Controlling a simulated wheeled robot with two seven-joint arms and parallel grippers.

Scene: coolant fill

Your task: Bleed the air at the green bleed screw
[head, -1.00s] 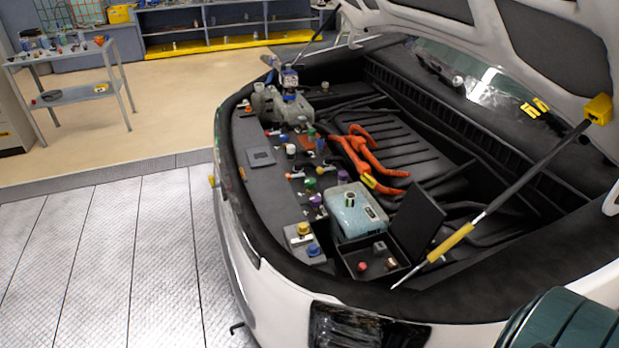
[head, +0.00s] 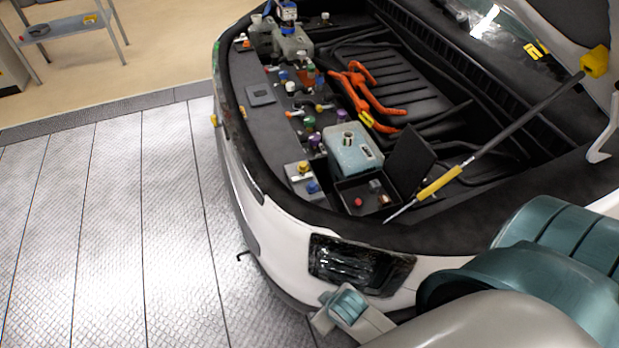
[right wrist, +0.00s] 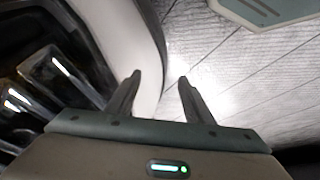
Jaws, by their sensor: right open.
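A small green knob (head: 309,123), which may be the green bleed screw, sits on the dark ledge of the engine bay among several coloured caps. Another green cap (head: 311,68) is farther back, so I cannot tell for sure which is the screw. My right gripper (right wrist: 160,80) is open with nothing between its fingers. It is low outside the car's front, beside the white bumper and headlight, well away from the knobs. In the head view, my right arm comes in from the lower right and the fingertips are not clear. My left gripper is not in view.
A pale blue tank (head: 345,146) stands beside an open black box (head: 362,196). Orange cables (head: 362,92) lie behind. A hood strut (head: 500,142) with a yellow sleeve crosses the bay's right side. The headlight (head: 345,265) is at the front. The floor at left is clear.

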